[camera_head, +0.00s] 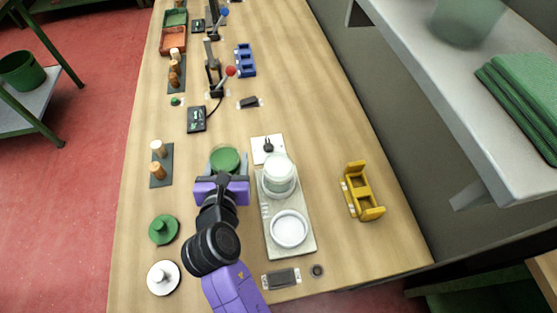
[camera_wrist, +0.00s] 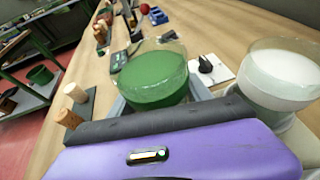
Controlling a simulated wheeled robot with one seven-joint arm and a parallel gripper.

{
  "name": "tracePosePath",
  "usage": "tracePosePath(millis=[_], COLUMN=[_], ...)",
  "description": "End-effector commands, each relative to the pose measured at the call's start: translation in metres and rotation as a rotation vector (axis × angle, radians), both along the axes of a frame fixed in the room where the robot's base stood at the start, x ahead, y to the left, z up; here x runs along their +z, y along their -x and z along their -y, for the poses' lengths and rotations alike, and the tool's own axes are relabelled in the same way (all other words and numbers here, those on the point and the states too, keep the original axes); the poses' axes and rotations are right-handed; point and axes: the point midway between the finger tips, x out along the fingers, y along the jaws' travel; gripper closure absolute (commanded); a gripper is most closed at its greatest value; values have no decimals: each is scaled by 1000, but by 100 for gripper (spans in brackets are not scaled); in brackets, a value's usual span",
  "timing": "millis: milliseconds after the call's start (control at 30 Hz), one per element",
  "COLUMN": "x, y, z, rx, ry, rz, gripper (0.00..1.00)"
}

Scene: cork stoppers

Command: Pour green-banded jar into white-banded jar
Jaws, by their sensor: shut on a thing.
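The green-banded jar (camera_head: 225,157) stands upright, left of the grey tray, and looks green inside. In the wrist view the green-banded jar (camera_wrist: 154,80) fills the space just beyond the gripper's dark pad. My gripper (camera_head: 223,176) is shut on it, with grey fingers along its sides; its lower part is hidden. The white-banded jar (camera_head: 278,176) stands upright on the tray's far part, right of my gripper and apart from the green jar. It also shows at the right of the wrist view (camera_wrist: 276,78), with white inside. I cannot tell band from contents.
The grey tray (camera_head: 268,222) also bears a round white dish (camera_head: 289,229). A green knobbed lid (camera_head: 163,229) and a white one (camera_head: 163,277) lie left of my arm. Two corks (camera_head: 157,171) stand on a dark strip. A yellow holder (camera_head: 362,191) stands right.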

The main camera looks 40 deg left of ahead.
Motion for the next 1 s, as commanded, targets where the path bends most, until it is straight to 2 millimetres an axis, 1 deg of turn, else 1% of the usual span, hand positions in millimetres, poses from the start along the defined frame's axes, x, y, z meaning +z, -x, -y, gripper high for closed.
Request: tracePosePath(millis=[433, 500, 767, 800, 1000], x=[5, 14, 32, 39, 66], y=[-5, -6, -9, -10, -13], z=[7, 8, 13, 14, 18], rx=[-2, -1, 0, -1, 0], ry=[-149, -179, -286, -303, -385], rz=[-99, -118, -190, -203, -259], gripper=[100, 100, 100, 100, 100])
